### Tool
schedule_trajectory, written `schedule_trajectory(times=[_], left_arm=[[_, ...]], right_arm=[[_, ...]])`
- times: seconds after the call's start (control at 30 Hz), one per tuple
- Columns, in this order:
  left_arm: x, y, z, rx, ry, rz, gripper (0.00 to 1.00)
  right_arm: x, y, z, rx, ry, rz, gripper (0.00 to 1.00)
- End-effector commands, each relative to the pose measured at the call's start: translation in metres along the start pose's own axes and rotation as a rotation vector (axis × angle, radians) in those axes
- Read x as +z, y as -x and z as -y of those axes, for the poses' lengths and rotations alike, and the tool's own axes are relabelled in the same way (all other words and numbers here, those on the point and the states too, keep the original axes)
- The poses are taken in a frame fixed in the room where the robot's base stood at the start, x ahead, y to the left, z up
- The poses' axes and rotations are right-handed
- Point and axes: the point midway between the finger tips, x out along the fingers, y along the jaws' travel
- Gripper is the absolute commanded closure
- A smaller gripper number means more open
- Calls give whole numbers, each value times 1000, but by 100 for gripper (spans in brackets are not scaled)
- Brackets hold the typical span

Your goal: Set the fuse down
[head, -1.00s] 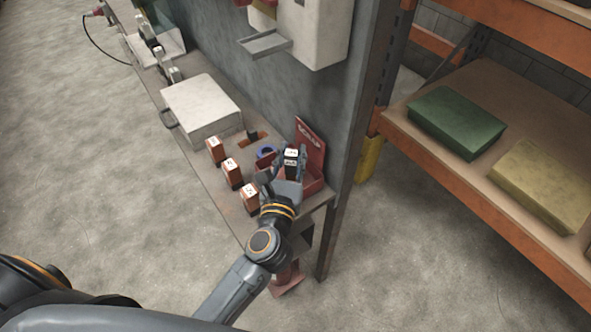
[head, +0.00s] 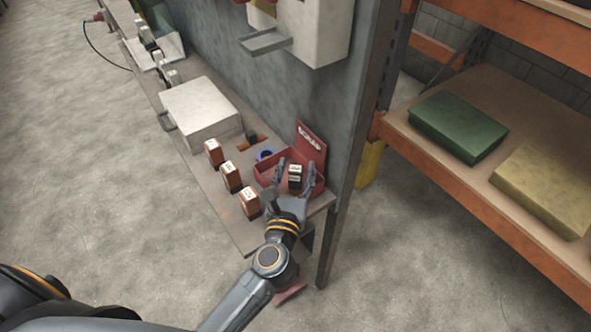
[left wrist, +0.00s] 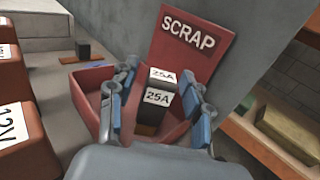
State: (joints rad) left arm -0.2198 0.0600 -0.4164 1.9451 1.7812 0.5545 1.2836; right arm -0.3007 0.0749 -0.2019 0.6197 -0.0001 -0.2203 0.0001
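The fuse (head: 295,178), a dark block with white 25A labels, stands roughly upright at the red bin marked SCRAP (head: 311,146). It also shows in the left wrist view (left wrist: 157,103) in front of the bin's back panel (left wrist: 190,45). My left gripper (head: 294,172) is open, its fingers spread on either side of the fuse with gaps visible. In the left wrist view the gripper (left wrist: 157,98) hides part of the bin, and the fuse's base is hard to see. My right gripper is not in view.
Several other blocks stand along the bench: three orange-brown labelled ones (head: 231,178) left of the bin and a small dark one (head: 252,136) behind. A blue ring (head: 265,155) lies beside the bin. A white box (head: 201,108) is farther back. The grey wall (head: 335,110) rises close behind.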

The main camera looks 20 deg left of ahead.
Motion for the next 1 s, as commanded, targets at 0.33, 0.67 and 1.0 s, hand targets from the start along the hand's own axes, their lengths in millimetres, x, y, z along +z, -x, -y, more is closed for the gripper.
schedule_trajectory(times=[0.33, 0.67, 1.0], left_arm=[[0, 12, 0, -2, 0, -2, 51], [-2, 80, 0, -1, 0, -4, 51], [2, 119, 0, 1, -1, 0, 51]], right_arm=[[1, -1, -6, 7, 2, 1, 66], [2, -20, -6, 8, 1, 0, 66], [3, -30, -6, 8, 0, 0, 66]])
